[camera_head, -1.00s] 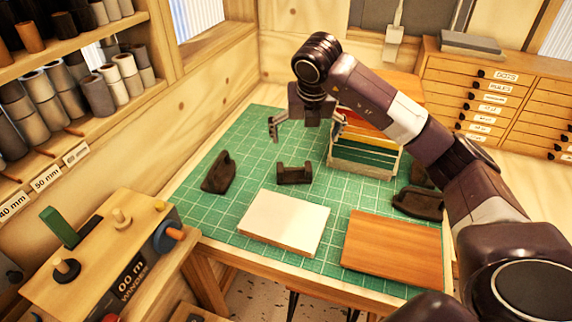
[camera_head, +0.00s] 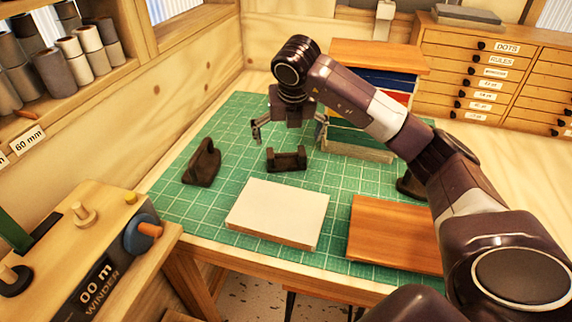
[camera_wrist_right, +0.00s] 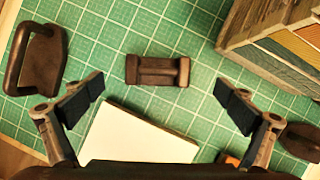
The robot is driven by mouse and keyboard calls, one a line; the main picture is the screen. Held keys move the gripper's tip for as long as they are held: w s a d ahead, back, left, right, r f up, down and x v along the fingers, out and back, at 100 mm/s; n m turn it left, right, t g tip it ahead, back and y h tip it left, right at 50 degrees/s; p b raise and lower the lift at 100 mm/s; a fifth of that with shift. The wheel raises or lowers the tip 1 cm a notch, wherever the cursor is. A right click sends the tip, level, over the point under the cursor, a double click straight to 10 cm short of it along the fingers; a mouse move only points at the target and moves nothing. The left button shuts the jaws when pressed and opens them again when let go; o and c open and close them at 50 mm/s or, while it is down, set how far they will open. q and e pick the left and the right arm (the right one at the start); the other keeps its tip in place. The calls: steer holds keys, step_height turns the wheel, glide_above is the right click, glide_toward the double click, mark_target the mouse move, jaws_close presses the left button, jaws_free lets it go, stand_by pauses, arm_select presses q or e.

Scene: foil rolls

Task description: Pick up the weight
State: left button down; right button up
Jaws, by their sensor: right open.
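A small dark weight (camera_head: 286,160) with two raised ends joined by a bar sits on the green cutting mat (camera_head: 215,215). In the right wrist view the weight (camera_wrist_right: 157,71) lies centred, slightly beyond the line between the fingertips. Another dark piece with a looped handle (camera_head: 202,162) stands to its left; it also shows in the wrist view (camera_wrist_right: 36,60). My right gripper (camera_head: 288,133) is open and empty, pointing down above the small weight, apart from it, with a finger to each side. My left gripper is out of view.
A white board (camera_head: 278,212) and a brown wooden board (camera_head: 395,235) lie in front. A rack of coloured sheets (camera_head: 358,145) stands close on the right. A dark piece (camera_head: 410,186) is partly hidden by my arm. The winder (camera_head: 95,250) is at left.

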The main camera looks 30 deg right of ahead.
mark_target(286, 154)
steer(key=shift+w+d+f, duration=0.1)
steer(key=shift+f, duration=0.4)
steer(key=p+x, duration=0.1)
steer(key=x, duration=0.2)
steer(key=p+x, duration=0.1)
steer(key=x, duration=0.1)
steer(key=shift+a+f+p, duration=0.25)
steer(key=shift+a+p, duration=0.05)
steer(key=shift+d+f, duration=0.1)
steer(key=shift+f, duration=0.35)
steer(key=c, duration=2.1)
steer(key=shift+w+r, duration=0.2)
steer(key=shift+r, duration=0.05)
steer(key=shift+c, duration=0.4)
